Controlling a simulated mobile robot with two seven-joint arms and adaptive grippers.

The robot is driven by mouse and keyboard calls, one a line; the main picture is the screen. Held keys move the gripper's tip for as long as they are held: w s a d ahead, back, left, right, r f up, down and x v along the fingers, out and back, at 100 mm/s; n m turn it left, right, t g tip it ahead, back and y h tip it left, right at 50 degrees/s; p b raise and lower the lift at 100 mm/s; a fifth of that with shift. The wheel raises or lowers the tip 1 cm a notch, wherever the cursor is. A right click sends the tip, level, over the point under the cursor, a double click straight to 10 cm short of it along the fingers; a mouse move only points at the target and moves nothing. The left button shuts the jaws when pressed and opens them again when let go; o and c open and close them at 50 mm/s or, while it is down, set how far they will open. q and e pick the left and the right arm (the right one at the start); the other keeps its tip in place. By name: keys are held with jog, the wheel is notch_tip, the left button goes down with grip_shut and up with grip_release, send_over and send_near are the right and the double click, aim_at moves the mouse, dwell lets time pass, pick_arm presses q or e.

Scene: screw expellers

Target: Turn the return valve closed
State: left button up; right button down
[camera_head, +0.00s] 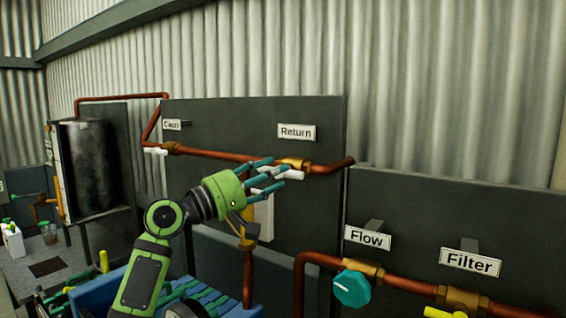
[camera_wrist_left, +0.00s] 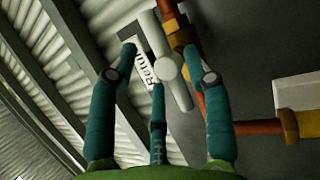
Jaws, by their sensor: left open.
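The return valve has a brass body (camera_head: 293,162) on the copper pipe, below the "Return" sign (camera_head: 296,132). Its white bar handle (camera_head: 294,174) lies roughly along the pipe, partly hidden by my fingers. In the left wrist view the handle (camera_wrist_left: 168,68) shows its round hub between my fingertips. My left gripper (camera_head: 272,174) is open at the handle. In the wrist view its teal fingers (camera_wrist_left: 160,65) spread on both sides of the handle, with a third finger below; I cannot tell whether they touch it. My right gripper is not in view.
The "Clean" valve's white handle (camera_head: 155,151) is on the same pipe to the left. A teal knob (camera_head: 352,288) sits under the "Flow" sign (camera_head: 367,238), and a yellow handle (camera_head: 445,314) under the "Filter" sign (camera_head: 470,262). A blue crate (camera_head: 95,292) stands below my arm.

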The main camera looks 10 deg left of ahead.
pick_arm(q)
jog(key=shift+p+x, duration=0.35)
jog(key=shift+x, duration=0.85)
jog(key=shift+w+d, duration=0.1)
jog(key=shift+d, duration=0.15)
jog(key=shift+a, duration=0.1)
grip_shut()
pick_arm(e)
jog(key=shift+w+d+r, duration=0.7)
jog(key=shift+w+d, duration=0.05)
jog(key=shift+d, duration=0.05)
